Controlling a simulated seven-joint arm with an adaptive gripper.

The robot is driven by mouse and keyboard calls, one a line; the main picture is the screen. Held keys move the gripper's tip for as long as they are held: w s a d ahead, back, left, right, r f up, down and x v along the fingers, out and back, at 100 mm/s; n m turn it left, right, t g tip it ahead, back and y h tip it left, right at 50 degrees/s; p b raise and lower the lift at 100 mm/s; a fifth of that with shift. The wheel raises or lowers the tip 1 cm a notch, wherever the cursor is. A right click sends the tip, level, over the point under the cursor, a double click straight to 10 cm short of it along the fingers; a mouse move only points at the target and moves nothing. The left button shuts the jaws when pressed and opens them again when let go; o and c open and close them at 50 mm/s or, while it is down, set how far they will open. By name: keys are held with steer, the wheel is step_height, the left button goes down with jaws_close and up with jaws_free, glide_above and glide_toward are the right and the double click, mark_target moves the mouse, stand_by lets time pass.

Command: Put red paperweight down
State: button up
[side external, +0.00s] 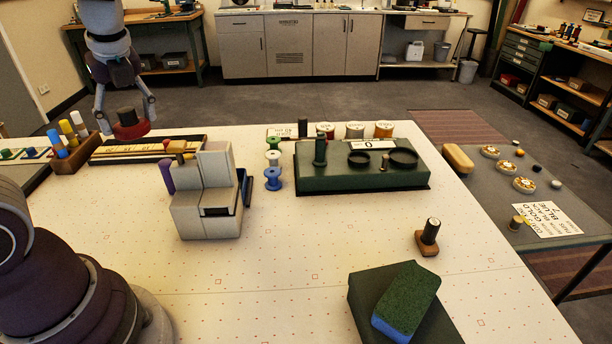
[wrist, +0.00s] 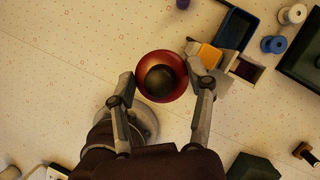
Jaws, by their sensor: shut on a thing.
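The red paperweight (side external: 131,131) is a round red disc with a dark knob on top. My gripper (side external: 127,105) is shut on it, with one finger on each side. In the wrist view the paperweight (wrist: 144,88) shows between the two fingertips of my gripper (wrist: 164,82), dark knob towards the camera. It looks level. In the side view it appears near the table's far left edge, in front of the striped board; its height above the white dotted table (side external: 300,255) is hard to tell.
A pale blocky machine (side external: 207,205) with a blue tray (wrist: 236,27) stands right of the paperweight. A marker rack (side external: 75,160) is at left. Spools (side external: 273,180) and a green scale (side external: 365,175) stand farther right. The front middle of the table is clear.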

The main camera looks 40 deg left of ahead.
steer(key=w+d+m+t+h, duration=0.2)
steer(key=w+d+m, duration=0.1)
steer(key=d+m, duration=0.5)
steer(key=w+d+m+t+h, duration=0.2)
steer(key=w+d+m, duration=0.2)
steer(key=d+m, duration=0.5)
steer(key=d, duration=0.3)
steer(key=shift+w+d, duration=0.3)
steer(key=f, duration=1.5)
steer(key=shift+a+f, duration=0.1)
steer(key=shift+a, duration=0.1)
steer(key=shift+w+f, duration=0.2)
steer(key=shift+w, duration=0.1)
glide_above(355, 223)
steer(key=s, duration=0.1)
steer(key=shift+s+f, duration=0.1)
steer(key=shift+f, duration=2.4)
steer(key=o, duration=1.2)
steer(key=shift+f, duration=0.1)
